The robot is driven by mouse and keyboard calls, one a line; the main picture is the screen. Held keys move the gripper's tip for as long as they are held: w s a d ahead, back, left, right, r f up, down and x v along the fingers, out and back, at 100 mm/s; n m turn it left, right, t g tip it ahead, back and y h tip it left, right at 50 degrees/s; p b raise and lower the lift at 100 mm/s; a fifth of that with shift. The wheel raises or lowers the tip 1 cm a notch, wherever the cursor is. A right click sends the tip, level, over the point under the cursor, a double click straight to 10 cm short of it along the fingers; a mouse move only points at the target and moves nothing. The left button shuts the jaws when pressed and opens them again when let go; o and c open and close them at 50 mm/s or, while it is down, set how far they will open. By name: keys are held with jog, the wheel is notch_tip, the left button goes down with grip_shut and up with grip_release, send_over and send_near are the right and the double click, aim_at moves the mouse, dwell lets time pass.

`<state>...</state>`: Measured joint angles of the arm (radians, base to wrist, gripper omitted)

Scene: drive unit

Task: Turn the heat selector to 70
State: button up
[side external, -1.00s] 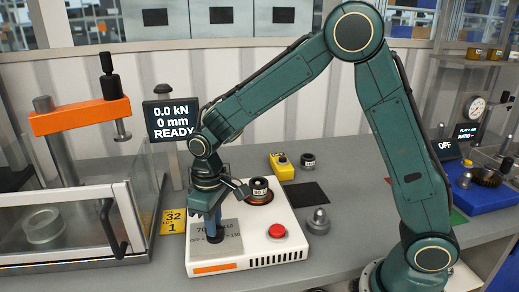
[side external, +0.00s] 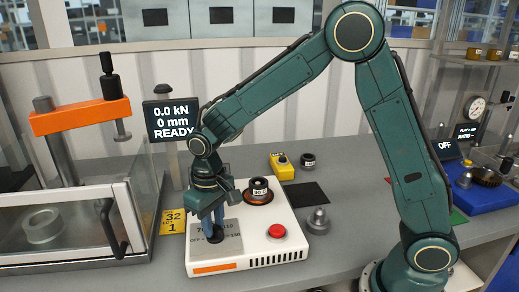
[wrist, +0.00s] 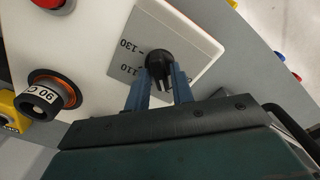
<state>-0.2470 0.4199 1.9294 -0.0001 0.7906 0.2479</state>
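The heat selector is a black knob (wrist: 158,58) on a grey scale plate (wrist: 183,42) at the front left of the white drive unit (side external: 262,237). In the wrist view, 110 and 130 are readable on the plate. In the side view, the 70 is partly covered by my gripper (side external: 213,232). My gripper points down with its blue fingers on either side of the knob, and they appear closed on it. It also shows in the wrist view (wrist: 160,72).
A red button (side external: 277,231) is to the right. A glass-walled press (side external: 65,225) stands close on the left. A yellow box (side external: 282,166) is behind the unit.

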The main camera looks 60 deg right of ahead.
aim_at(214, 226)
jog(key=shift+o, duration=0.9)
notch_tip(214, 226, up, 14)
